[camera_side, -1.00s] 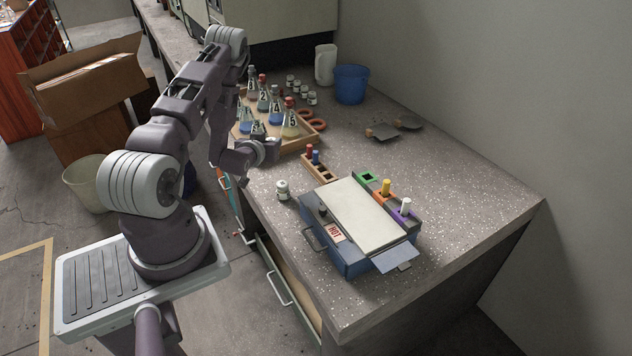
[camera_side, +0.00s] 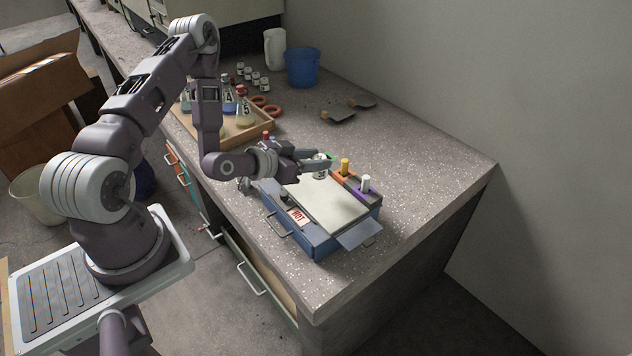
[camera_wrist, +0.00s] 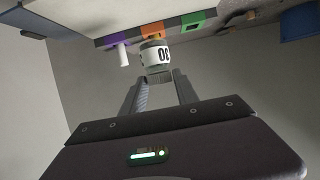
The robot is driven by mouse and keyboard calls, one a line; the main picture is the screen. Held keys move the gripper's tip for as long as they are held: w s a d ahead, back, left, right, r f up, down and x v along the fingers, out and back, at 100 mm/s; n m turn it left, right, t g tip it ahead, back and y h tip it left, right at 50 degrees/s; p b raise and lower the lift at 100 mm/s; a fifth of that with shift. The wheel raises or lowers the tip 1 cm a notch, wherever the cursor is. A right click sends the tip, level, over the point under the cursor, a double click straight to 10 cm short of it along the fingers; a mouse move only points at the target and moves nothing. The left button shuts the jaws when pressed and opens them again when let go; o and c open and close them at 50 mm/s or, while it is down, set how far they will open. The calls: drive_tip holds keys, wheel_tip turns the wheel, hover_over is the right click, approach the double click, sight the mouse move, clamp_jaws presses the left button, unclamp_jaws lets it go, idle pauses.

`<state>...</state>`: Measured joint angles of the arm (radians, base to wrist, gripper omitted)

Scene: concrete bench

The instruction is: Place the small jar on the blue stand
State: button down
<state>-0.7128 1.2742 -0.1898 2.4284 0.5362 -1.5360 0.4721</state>
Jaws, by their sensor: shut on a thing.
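A small jar (camera_wrist: 156,58) with a white label and dark digits is between the fingertips of my gripper (camera_wrist: 158,82) in the wrist view. In the side view my gripper (camera_side: 322,164) is shut on this jar (camera_side: 320,173), above the back edge of a blue box-like stand (camera_side: 322,243). The stand has a pale flat top and a "HOT" label. I cannot tell the gap between jar and top. A second jar (camera_side: 244,185) seems to stand left of the stand, mostly hidden by my arm.
Behind the stand are green, orange (camera_side: 344,176) and purple blocks, with a yellow peg (camera_side: 345,166) and a white peg (camera_side: 365,183). A flask tray (camera_side: 235,138), several jars (camera_side: 256,78) and a blue bucket (camera_side: 302,67) are farther back. The right bench is clear.

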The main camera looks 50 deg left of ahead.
sight(314, 178)
wheel_tip(314, 178, down, 5)
drive_tip(key=shift+f, duration=0.2)
drive_tip(key=shift+f, duration=0.15)
drive_tip(key=c, duration=0.9)
unclamp_jaws()
